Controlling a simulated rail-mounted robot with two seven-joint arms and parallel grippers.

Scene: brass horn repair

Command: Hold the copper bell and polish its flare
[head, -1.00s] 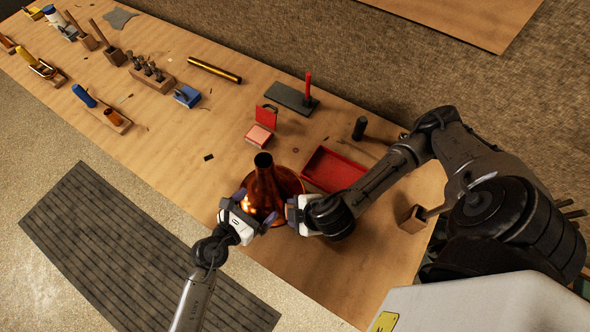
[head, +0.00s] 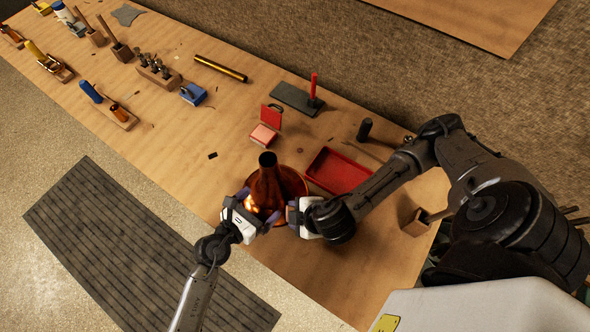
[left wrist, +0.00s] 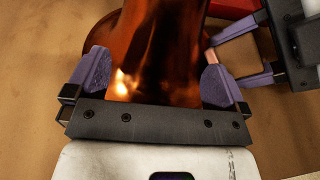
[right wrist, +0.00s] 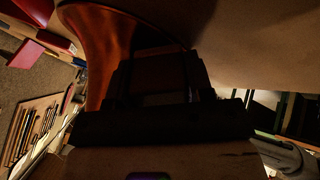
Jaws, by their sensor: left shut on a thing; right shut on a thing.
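The copper bell (head: 267,188) stands at the table's near edge, narrow neck up and wide flare down. My left gripper (head: 256,207) is shut on it from the front left; its purple fingers straddle the bell's body (left wrist: 165,45) in the left wrist view. My right gripper (head: 292,212) is at the bell's right side, close to the flare. It is shut on a small block (right wrist: 160,75), dark in the right wrist view. A pinkish edge of it (left wrist: 211,55) shows beside the bell in the left wrist view. Contact with the flare cannot be told.
A red tray (head: 337,171) lies just right of the bell. A pink block (head: 263,136) with a red upright plate (head: 271,116) stands behind. A grey board with a red post (head: 299,98) and a dark cylinder (head: 364,130) are farther back. Tools line the left.

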